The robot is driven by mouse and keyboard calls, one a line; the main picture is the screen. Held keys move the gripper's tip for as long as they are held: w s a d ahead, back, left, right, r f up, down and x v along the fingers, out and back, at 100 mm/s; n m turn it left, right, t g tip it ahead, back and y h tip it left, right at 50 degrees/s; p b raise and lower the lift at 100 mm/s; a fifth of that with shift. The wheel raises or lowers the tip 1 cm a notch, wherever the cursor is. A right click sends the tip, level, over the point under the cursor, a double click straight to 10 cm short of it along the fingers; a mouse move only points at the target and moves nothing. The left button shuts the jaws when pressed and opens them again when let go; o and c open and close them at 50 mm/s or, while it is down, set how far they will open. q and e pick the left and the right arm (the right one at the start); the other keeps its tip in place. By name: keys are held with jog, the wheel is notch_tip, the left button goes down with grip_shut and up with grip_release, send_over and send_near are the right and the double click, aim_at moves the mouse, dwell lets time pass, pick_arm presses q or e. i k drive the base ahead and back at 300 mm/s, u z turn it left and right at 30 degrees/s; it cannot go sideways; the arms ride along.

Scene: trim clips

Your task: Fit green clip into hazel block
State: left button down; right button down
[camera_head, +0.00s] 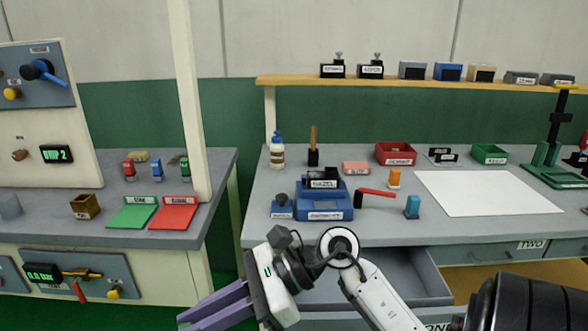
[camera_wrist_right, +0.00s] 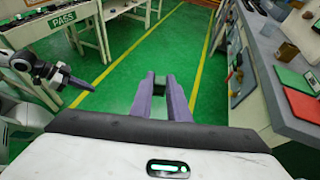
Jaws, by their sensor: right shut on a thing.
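The hazel block (camera_head: 323,183), dark with a white label, sits on a blue fixture (camera_head: 325,207) on the right-hand bench. My right gripper (camera_head: 212,306) is low in front of the benches, with its purple fingers pointing left. In the right wrist view its fingers (camera_wrist_right: 160,88) are shut on a small dark green piece, the green clip (camera_wrist_right: 156,87), held over the floor and well away from the block. The fingers hide part of the clip. Another arm of mine shows at the left of the right wrist view, its gripper (camera_wrist_right: 78,83) too small to read.
A red-handled lever (camera_head: 377,192), an orange piece (camera_head: 394,178) and a blue piece (camera_head: 412,207) stand right of the fixture. A white sheet (camera_head: 488,192) lies further right. An open drawer (camera_head: 400,277) juts out below the bench. Green (camera_head: 133,213) and red (camera_head: 173,213) pads lie on the left bench.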

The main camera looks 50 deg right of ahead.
aim_at(332, 174)
jog(key=z, duration=0.5)
jog(key=i, duration=0.85)
jog(key=z, duration=0.8)
